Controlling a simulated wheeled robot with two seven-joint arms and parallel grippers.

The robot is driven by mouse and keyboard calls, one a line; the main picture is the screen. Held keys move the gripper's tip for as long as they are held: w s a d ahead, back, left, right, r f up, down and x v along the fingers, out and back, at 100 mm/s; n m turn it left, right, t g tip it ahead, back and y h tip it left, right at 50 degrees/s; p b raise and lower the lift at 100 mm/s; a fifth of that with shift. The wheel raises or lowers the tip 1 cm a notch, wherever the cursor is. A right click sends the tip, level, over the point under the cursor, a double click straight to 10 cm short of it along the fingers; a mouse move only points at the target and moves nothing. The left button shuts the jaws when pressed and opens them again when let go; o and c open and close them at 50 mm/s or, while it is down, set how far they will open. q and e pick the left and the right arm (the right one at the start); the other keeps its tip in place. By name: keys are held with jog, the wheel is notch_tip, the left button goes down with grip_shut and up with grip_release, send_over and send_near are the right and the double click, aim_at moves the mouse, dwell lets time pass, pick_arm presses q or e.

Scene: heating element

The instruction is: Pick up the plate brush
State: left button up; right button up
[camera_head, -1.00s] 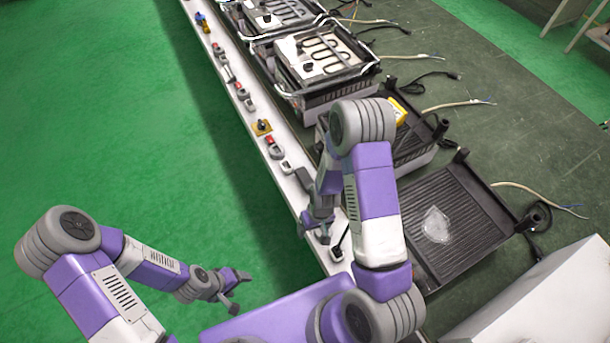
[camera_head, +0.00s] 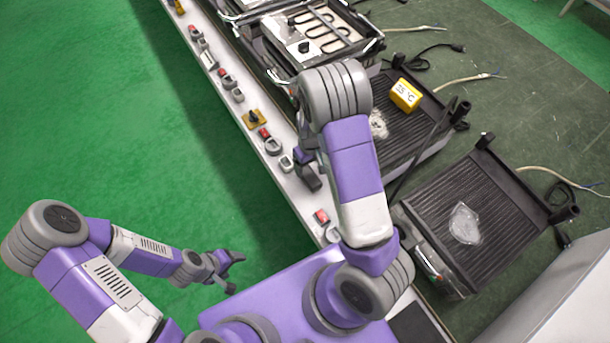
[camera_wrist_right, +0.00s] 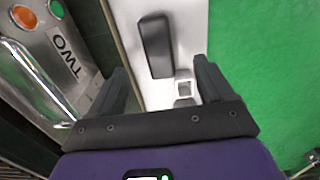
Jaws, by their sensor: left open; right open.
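A dark, block-shaped item, which I take to be the plate brush (camera_wrist_right: 156,45), lies on the white ledge. In the right wrist view it is just beyond the fingertips, roughly between their lines and apart from them. In the head view the brush (camera_head: 310,178) shows partly beside my right arm. My right gripper (camera_wrist_right: 162,78) is open and empty, over the ledge. In the head view the right gripper (camera_head: 303,157) is largely hidden behind its own arm. My left gripper (camera_head: 224,270) is open and empty over the green floor, away from the ledge.
Small switches and a red button (camera_head: 321,216) line the narrow ledge (camera_head: 232,113). Black grill plates (camera_head: 485,205) and heating units (camera_head: 320,35) stand right of it, with loose cables. A yellow temperature box (camera_head: 405,95) sits on one grill. The green floor at left is clear.

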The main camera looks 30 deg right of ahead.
aim_at(309, 174)
jog(key=f+b, duration=0.2)
jog(key=f, duration=0.1)
jog(key=shift+w+f, duration=0.1)
jog(key=shift+w, duration=0.2)
jog(key=f+b, duration=0.1)
jog(key=f, duration=0.1)
jog(key=f+b, duration=0.1)
jog(key=f, duration=0.1)
jog(key=f+b, duration=0.1)
jog(key=f, duration=0.2)
jog(key=shift+w+d+f, duration=0.1)
jog(key=shift+w+d, duration=0.05)
jog(key=shift+w, duration=0.2)
jog(key=c, duration=1.1)
